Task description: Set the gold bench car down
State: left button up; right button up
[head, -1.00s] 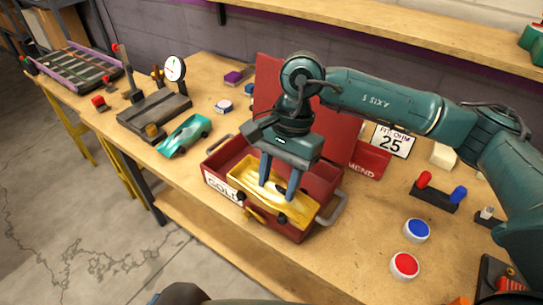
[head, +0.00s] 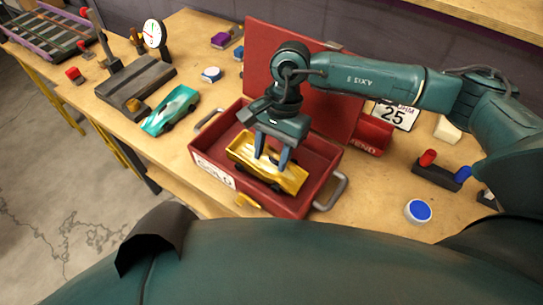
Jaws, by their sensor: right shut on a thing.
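The gold bench car (head: 266,168) is inside or just over the open red box labelled GOLD (head: 310,208). My right gripper (head: 271,163) reaches down over the car from above and is shut on its middle. Whether the car's wheels touch the box floor I cannot tell. The box's lid (head: 300,85) stands open at the back. My left gripper is not in view.
A teal car (head: 170,110) lies on the bench left of the box. A dial gauge stand (head: 138,85) is behind it. A blue button (head: 418,211) and a block with red and blue knobs (head: 437,175) are at right. Handles stick out from the box's sides.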

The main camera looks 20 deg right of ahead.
aim_at(273, 157)
notch_tip(273, 157, down, 2)
jog(key=shift+f, duration=0.2)
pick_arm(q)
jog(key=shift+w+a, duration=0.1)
pick_arm(e)
jog(key=shift+f, duration=0.1)
jog(key=shift+f, duration=0.25)
jog(key=o, duration=0.7)
jog(key=shift+c, duration=0.2)
jog(key=o, duration=0.4)
jog(key=shift+r, duration=0.1)
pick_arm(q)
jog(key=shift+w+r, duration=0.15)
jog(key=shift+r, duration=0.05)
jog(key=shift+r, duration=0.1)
pick_arm(e)
jog(key=shift+r, duration=0.1)
